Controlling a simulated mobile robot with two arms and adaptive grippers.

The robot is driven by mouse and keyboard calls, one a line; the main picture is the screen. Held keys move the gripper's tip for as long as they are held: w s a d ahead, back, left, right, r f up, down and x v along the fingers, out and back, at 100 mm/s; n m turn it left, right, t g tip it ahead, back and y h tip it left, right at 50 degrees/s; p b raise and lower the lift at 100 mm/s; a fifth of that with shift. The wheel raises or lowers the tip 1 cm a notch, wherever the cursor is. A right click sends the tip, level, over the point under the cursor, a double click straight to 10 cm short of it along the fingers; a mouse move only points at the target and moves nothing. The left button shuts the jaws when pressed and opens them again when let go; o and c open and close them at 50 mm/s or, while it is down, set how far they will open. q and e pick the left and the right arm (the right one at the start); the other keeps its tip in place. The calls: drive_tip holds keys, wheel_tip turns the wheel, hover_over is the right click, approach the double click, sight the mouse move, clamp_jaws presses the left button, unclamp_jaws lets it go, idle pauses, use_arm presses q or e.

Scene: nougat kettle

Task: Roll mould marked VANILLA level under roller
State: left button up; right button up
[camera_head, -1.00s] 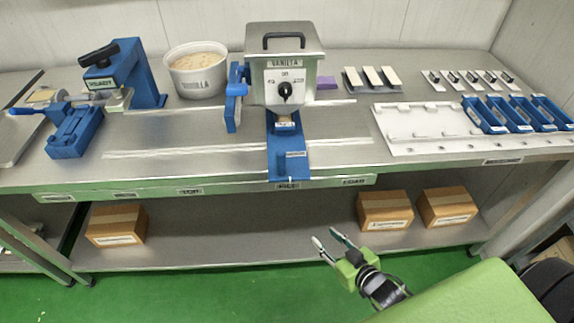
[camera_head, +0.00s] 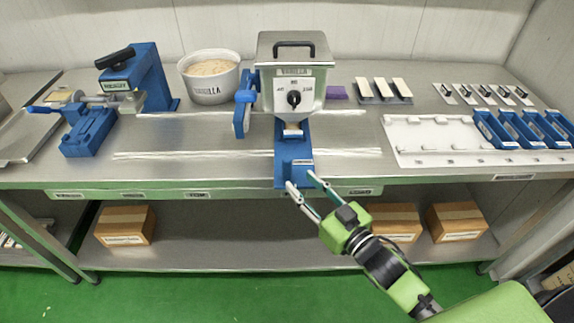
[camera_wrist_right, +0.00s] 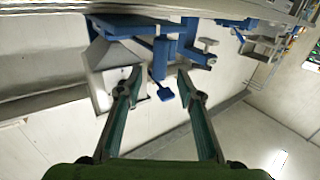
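The metal kettle (camera_head: 310,75) labelled VANILLA stands at the back middle of the bench, with a dial on its front. A blue piece (camera_head: 294,172) with a small label extends forward from under its spout; I cannot tell whether a mould sits on it. Several blue moulds (camera_head: 520,128) stand at the right; their labels are too small to read. A blue device (camera_head: 90,132) with a grey roller-like bar (camera_head: 108,99) stands at the left. My right gripper (camera_head: 301,180) is open and empty, its fingertips appearing near the blue piece's front end. My left gripper is not in view.
A white tub (camera_head: 210,80) marked VANILLA stands left of the kettle. A white tray (camera_head: 425,135) lies at the right, with pale bars (camera_head: 382,88) and small metal pieces (camera_head: 485,93) behind. Cardboard boxes (camera_head: 125,226) sit on the lower shelf.

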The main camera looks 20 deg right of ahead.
sight(290, 171)
drive_tip(key=p+x, duration=0.1)
drive_tip(key=x, duration=0.6)
drive_tip(key=shift+w, duration=0.2)
clamp_jaws()
